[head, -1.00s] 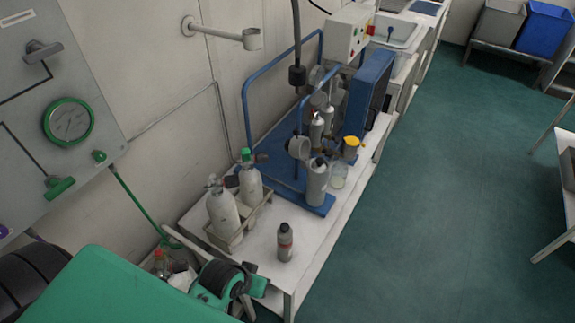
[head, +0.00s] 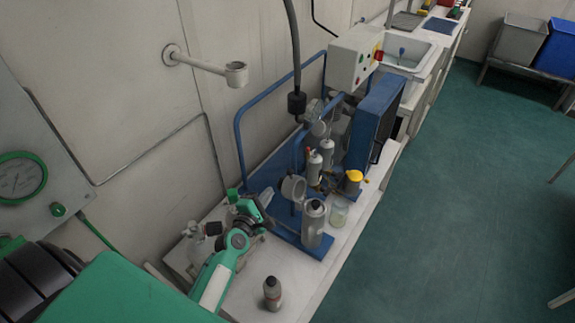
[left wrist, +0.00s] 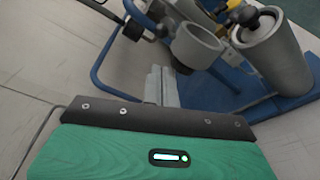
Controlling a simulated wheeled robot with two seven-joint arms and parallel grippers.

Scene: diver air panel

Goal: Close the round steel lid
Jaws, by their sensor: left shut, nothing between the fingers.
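A round grey metal piece, open like a shallow cup (head: 293,187), is on the blue-framed compressor; it may be the steel lid, but I cannot tell for sure. It also shows in the left wrist view (left wrist: 195,46), beside an upright grey cylinder (left wrist: 270,52). My left gripper (head: 262,214) is left of this cup and apart from it, above the white bench. Its pale fingertips (left wrist: 162,86) are together with nothing between them. My right gripper is not in view.
A small dark bottle (head: 272,293) stands near the bench's front edge. A clear jar (head: 338,212) and a yellow-topped part (head: 353,180) are right of the grey cylinder. A wall arm with a cup end (head: 236,74) sticks out above.

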